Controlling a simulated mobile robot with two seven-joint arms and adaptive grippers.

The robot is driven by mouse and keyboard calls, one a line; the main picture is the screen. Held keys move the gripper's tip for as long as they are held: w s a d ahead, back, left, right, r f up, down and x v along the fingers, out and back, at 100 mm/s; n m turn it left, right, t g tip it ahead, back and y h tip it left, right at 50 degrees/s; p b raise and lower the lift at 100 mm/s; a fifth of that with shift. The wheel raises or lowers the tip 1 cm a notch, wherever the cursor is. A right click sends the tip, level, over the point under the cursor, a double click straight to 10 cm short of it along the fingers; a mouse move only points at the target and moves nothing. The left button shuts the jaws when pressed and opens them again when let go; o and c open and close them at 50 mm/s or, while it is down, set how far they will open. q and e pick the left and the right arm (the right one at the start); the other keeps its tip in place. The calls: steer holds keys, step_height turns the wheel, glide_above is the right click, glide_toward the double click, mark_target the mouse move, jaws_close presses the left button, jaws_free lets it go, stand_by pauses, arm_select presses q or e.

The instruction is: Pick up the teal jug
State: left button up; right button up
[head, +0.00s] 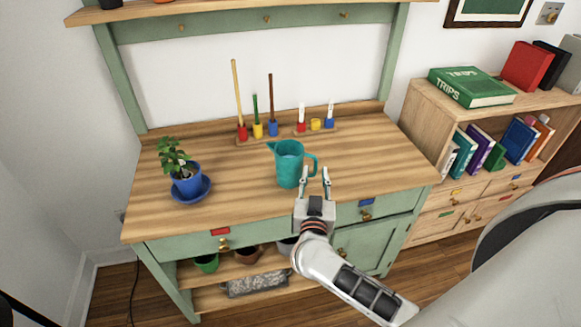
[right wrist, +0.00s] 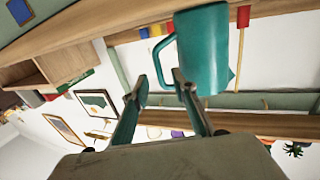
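The teal jug (head: 289,165) stands upright on the wooden worktop (head: 225,203), its spout to the left and its handle to the right. My right gripper (head: 315,174) is at the jug's handle side, with its two fingers apart and pointing toward the handle. In the right wrist view, which is upside down, the jug (right wrist: 206,50) is at the top and its handle lies just past the open fingertips (right wrist: 160,80). I cannot tell whether a finger touches the handle. My left gripper is not in view.
A potted plant on a blue saucer (head: 190,192) stands at the left of the worktop. Behind the jug are wooden holders with coloured cups and sticks (head: 258,130). The worktop's right side is clear. A bookshelf (head: 428,125) adjoins on the right.

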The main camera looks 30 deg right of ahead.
mark_target(316, 165)
steer(key=x, duration=0.4)
steer(key=shift+w+d+r+b, duration=0.2)
steer(key=shift+w+b, duration=0.05)
steer(key=shift+b, duration=0.05)
jaws_close()
steer(key=shift+r, duration=0.1)
steer(key=shift+r, duration=0.1)
